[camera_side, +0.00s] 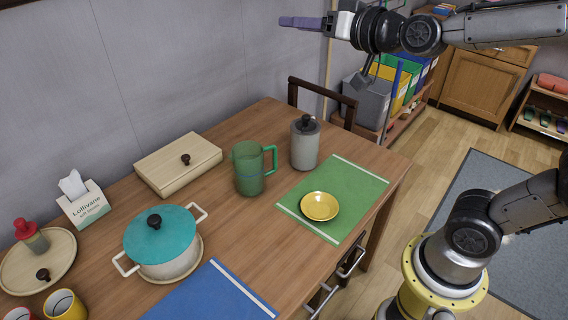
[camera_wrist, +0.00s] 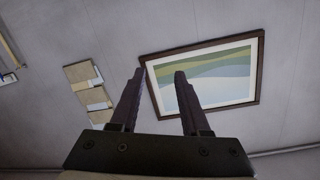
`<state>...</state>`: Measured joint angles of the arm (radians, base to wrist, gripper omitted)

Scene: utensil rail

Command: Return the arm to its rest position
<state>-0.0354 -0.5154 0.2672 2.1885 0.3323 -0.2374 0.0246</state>
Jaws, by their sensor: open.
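My gripper (camera_side: 300,22) is high above the far end of the table, at the top of the side view, reaching left from my arm toward the wall. It is level and well clear of everything on the table. In the wrist view my gripper (camera_wrist: 160,75) shows two dark fingers standing apart with nothing between them. Behind them is the grey wall with a framed picture (camera_wrist: 248,75). No utensil rail can be made out in either view.
The wooden table (camera_side: 235,218) holds a green pitcher (camera_side: 248,170), a grey canister (camera_side: 305,148), a yellow bowl (camera_side: 319,206) on a green mat (camera_side: 356,187), a teal-lidded pot (camera_side: 163,245) and a wooden box (camera_side: 178,165). A chair (camera_side: 322,95) stands behind. The air around my gripper is free.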

